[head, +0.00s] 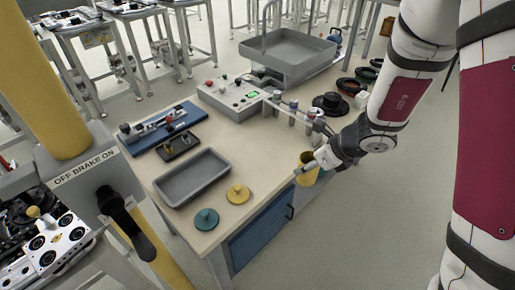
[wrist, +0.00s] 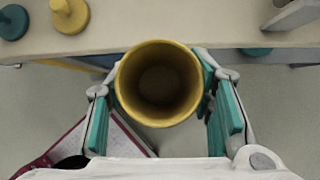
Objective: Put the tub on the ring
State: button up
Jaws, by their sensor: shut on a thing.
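The tub (wrist: 126,96) is a yellow, round, open-topped cup, seen from above in the wrist view, and it looks empty. My gripper (wrist: 160,88) is shut on it, with teal-padded fingers on either side. In the head view the tub (head: 306,176) is in my gripper (head: 311,165) by the table's right front edge, seemingly out over the floor. Several dark rings lie at the table's right end, among them one ring (head: 347,86) and another (head: 366,74) behind it. I cannot tell which ring is meant.
The table (head: 225,220) also holds a grey tray (head: 176,202), a yellow lid (head: 238,194), a teal lid (head: 206,219), a control box (head: 232,95), a rack of upright posts (head: 292,115) and a black hat-shaped piece (head: 330,104). A large grey bin (head: 290,52) stands at the back.

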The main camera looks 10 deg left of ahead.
jog(key=shift+s+d+f+m+t+h, duration=0.25)
jog(key=shift+d+m+t+h, duration=0.1)
jog(key=shift+m, duration=0.45)
jog(key=shift+w+a+f+p, duration=0.4)
jog(key=shift+w+a+f, duration=0.45)
jog(key=shift+w+a, duration=1.05)
jog(key=shift+w+a+f+p, duration=0.45)
jog(key=shift+w+a+f, duration=0.35)
jog(key=shift+w+a, duration=1.05)
jog(key=shift+w+a+f+p, duration=0.4)
jog(key=shift+w+a+f, duration=0.7)
jog(key=shift+w, duration=1.3)
jog(key=shift+a+r, duration=0.2)
jog(key=shift+a, duration=0.05)
jog(key=shift+f, duration=0.15)
jog(key=o, duration=1.2)
jog(key=shift+c, duration=0.2)
